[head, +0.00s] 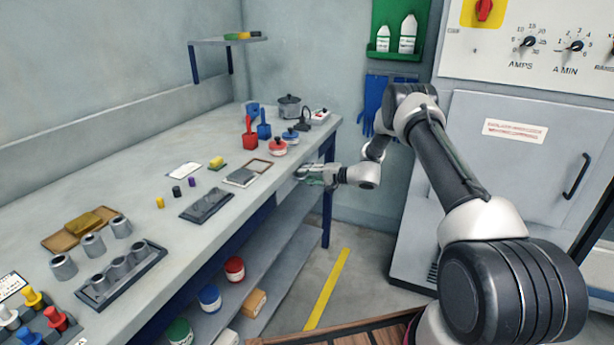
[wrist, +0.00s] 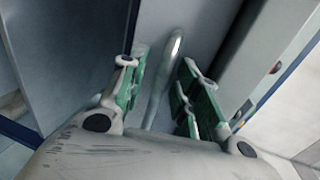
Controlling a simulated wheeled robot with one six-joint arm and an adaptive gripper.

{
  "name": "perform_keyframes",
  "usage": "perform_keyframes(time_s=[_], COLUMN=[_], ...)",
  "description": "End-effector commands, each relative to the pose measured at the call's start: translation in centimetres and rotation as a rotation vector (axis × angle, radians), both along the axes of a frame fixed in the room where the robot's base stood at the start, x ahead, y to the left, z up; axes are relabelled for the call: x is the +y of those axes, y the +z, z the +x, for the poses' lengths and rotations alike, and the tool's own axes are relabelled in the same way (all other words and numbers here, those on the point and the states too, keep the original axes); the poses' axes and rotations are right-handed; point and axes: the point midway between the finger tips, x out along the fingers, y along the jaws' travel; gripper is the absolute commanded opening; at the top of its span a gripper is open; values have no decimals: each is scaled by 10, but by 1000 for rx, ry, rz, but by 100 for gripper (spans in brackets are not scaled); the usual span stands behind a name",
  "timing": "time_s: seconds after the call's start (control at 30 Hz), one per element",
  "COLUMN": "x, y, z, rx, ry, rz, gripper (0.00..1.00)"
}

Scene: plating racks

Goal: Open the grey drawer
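In the wrist view, a grey panel (wrist: 200,25), which looks like the drawer front, carries a curved metal bar handle (wrist: 166,75). My gripper (wrist: 162,90) is open, with its green-padded fingers apart on either side of the handle. Gaps show between the handle and the fingers, so neither clearly touches it. In the head view, my gripper (head: 312,174) is at the front edge of the workbench, below the red-lidded jar. The drawer is hard to pick out there, and its handle is not visible.
The workbench (head: 150,215) holds racks, metal cylinders, jars and scoops. Its lower shelf (head: 285,262) holds several tubs and a box. A grey cabinet (head: 520,160) with a black handle stands at right. Floor with a yellow stripe (head: 328,290) lies between them.

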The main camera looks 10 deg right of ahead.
Motion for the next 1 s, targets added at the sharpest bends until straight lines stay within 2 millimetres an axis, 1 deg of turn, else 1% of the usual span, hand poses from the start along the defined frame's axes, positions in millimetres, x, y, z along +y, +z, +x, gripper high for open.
perform_keyframes(time_s=[0.07, 0.17, 0.23, 0.27, 0.53, 0.67, 0.77, 0.87, 1.0], x=[0, 0, 0, 0, -1, -6, -16, -30, -57], y=[0, 0, 0, 0, 0, 0, -1, -1, 0], z=[0, 0, 0, 0, -1, -4, -11, -21, -40], rx=[0, 0, 0, 0, 1, 2, 2, 3, 2], ry=[0, 0, 0, 0, 0, 0, -1, -4, -5], rz=[0, 0, 0, 0, 1, 0, 0, 1, 0], gripper=[32, 16, 3, 0, 0, 0, 0, 0, 0])
